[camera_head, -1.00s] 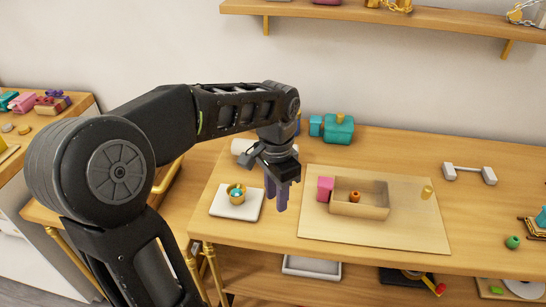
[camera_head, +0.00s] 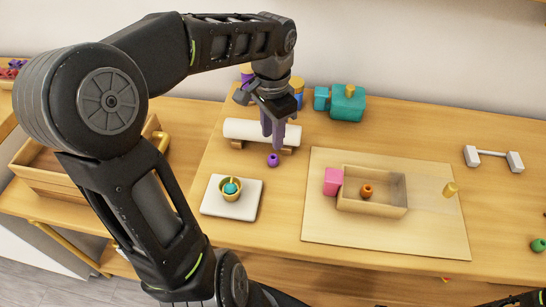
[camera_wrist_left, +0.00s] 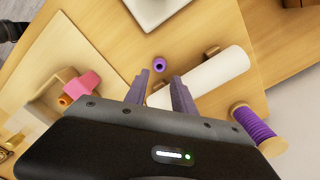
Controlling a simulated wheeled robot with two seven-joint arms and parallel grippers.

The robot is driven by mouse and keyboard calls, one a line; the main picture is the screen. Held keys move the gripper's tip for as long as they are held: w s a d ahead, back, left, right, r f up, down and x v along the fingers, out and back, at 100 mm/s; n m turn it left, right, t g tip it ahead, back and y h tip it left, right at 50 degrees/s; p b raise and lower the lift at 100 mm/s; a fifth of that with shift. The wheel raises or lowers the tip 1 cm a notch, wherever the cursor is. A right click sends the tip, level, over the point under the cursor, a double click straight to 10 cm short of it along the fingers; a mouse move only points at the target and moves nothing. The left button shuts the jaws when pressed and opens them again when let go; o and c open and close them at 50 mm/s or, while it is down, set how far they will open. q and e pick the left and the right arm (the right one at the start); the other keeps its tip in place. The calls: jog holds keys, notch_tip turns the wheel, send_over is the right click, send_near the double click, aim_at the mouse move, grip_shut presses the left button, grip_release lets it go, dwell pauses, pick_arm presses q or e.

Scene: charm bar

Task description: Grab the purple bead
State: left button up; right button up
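The purple bead (camera_head: 273,160) is small and round with a hole, and lies on the wooden table in front of the white roll. It also shows in the left wrist view (camera_wrist_left: 159,65), just beyond and between the fingertips. My left gripper (camera_head: 273,137) points down above and slightly behind the bead in the head view. Its two fingers (camera_wrist_left: 160,86) are apart with nothing between them, and they do not visibly touch the bead. My right gripper is not in view; only a dark part shows at the head view's lower right edge.
The white roll (camera_head: 247,129) on a wooden holder stands close behind the bead. To the right, a board (camera_head: 330,242) bears a wooden tray (camera_head: 390,209) and pink block (camera_head: 333,180).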

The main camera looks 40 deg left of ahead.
aim_at(273, 157)
pick_arm(q)
jog(key=shift+f, duration=1.2)
jog(key=shift+d+f+p, duration=0.1)
jog(key=shift+f+p, duration=0.25)
jog(key=shift+f, duration=2.25)
grip_shut()
